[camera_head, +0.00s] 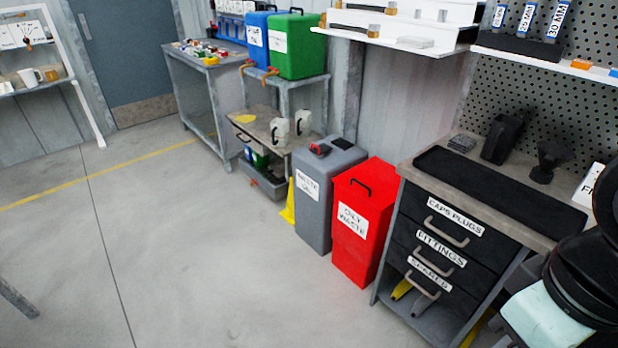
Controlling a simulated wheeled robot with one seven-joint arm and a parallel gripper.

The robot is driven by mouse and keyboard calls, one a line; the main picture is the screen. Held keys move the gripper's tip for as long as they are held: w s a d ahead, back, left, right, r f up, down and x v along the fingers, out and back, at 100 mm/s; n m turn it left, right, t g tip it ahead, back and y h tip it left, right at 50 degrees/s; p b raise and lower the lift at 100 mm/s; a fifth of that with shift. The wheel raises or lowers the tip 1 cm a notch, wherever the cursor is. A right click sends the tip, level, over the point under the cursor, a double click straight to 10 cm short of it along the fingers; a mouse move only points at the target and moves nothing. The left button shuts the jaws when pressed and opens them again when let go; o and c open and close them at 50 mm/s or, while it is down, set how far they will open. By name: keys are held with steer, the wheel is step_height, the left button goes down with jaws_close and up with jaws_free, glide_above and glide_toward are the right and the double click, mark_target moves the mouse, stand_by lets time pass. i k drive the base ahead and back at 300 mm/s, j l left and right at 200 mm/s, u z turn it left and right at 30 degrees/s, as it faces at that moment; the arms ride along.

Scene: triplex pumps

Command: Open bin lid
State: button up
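A red bin (352,252) labelled "OILY WASTE" stands on the floor against the wall. Its red lid (376,178) has a black handle (359,186) on top and looks closed. A grey bin (316,208) stands just left of it with a white label that is hard to read. A small red and dark item (320,150) is on the grey bin's top. Dark rounded parts and a pale piece at the right edge look like my arm. I cannot make out my gripper's fingers.
A drawer cabinet (425,195) with a black tray on top stands close right of the red bin. A yellow object (289,203) is beside the grey bin. A bench (211,103) stands farther back. The floor in front of the bins is clear.

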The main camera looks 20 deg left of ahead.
mark_target(376, 182)
steer(key=u, duration=0.4)
steer(key=i+l+u, duration=0.1)
steer(key=i, duration=0.3)
steer(key=i+l+u, duration=0.1)
steer(key=i+l, duration=0.15)
steer(key=i, duration=0.2)
steer(key=i+l+u, duration=0.1)
steer(key=i, duration=0.3)
steer(key=l, duration=0.1)
